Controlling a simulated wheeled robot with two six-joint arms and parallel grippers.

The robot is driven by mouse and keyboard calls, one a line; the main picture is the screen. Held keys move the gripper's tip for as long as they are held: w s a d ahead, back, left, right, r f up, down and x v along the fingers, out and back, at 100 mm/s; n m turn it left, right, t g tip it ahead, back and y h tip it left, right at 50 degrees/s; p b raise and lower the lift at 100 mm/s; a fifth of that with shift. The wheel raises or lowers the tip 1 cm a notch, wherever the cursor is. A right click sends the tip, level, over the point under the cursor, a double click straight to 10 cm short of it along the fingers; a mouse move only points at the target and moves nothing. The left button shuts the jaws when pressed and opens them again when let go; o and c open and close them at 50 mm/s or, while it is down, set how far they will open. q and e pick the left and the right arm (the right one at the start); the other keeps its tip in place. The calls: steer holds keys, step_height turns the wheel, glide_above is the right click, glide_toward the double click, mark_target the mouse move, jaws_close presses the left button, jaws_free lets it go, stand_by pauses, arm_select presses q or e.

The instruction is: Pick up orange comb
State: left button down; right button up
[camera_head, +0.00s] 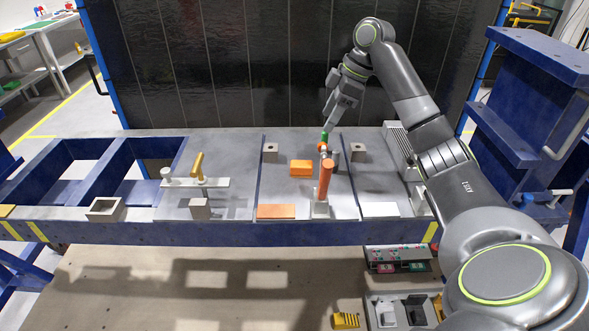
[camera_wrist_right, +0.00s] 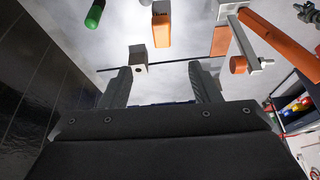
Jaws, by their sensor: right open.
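My right gripper (camera_head: 331,124) is over the far part of the jig table, near the green-ended piece (camera_head: 324,137). In the right wrist view its jaws (camera_wrist_right: 162,72) are apart with nothing between them; a grey block with a hole (camera_wrist_right: 139,58) shows beyond. A yellow-orange ridged piece (camera_head: 346,320) lies at the bottom of the head view, below the table and well away from the gripper. It is the most comb-like thing in view; I cannot tell if it is the orange comb. My left gripper is not in view.
An orange block (camera_head: 301,168), an orange plate (camera_head: 276,211) and an upright orange-handled clamp (camera_head: 325,182) stand on the table near the right gripper. A yellow-handled clamp (camera_head: 197,168) is further left. A blue frame (camera_head: 530,110) stands at the right.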

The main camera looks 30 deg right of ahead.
steer(key=p, duration=0.2)
glide_toward(302, 163)
steer(key=x, duration=0.2)
steer(key=p+x, duration=0.1)
steer(key=x, duration=0.2)
steer(key=shift+s+d, duration=0.1)
steer(key=shift+s, duration=0.15)
steer(key=shift+f+p, duration=0.15)
steer(key=shift+p, duration=0.2)
steer(key=shift+w+a+f+p, duration=0.15)
steer(key=shift+a+f+p, duration=0.1)
steer(key=shift+p, duration=0.05)
steer(key=p+x, duration=0.1)
steer(key=x, duration=0.2)
steer(key=shift+w+a+f+p, duration=0.15)
steer(key=shift+f+p, duration=0.1)
steer(key=shift+p, duration=0.05)
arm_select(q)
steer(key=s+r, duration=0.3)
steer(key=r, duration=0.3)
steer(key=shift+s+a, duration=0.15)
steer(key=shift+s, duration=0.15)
arm_select(e)
steer(key=shift+f, duration=0.45)
steer(key=shift+w+a, duration=0.1)
steer(key=c, duration=1.1)
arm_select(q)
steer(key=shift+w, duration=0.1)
arm_select(e)
steer(key=shift+o, duration=0.2)
